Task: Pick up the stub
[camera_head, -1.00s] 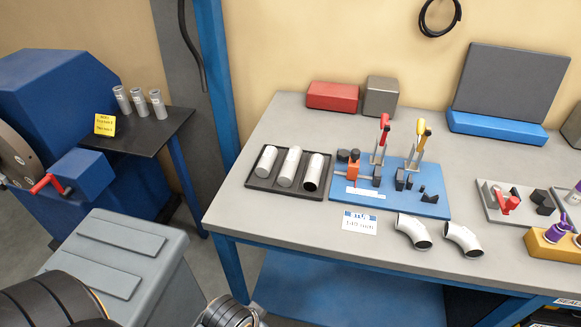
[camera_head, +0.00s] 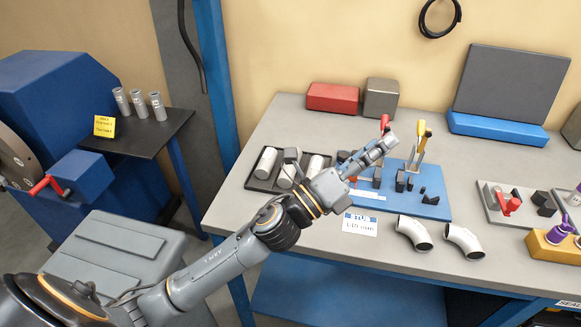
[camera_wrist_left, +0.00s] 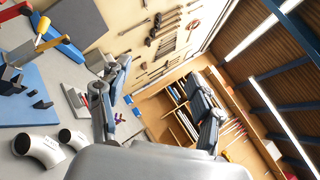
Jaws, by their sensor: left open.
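Three pale cylindrical stubs lie in a black tray (camera_head: 257,184) on the bench in the head view. My left gripper (camera_head: 340,150) is open and empty, above the tray and the left part of the blue fixture plate (camera_head: 432,207). In the left wrist view its spread fingers (camera_wrist_left: 158,105) have nothing between them, and no stub shows there. My right gripper is not in view.
Toggle clamps with red and yellow (camera_head: 423,131) handles stand on the blue plate. Two pipe elbows (camera_head: 413,232) lie in front, beside a label card (camera_head: 360,223). A red box (camera_head: 332,97) and a grey block (camera_head: 381,96) stand behind. Three grey tubes (camera_head: 139,103) stand on the side shelf.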

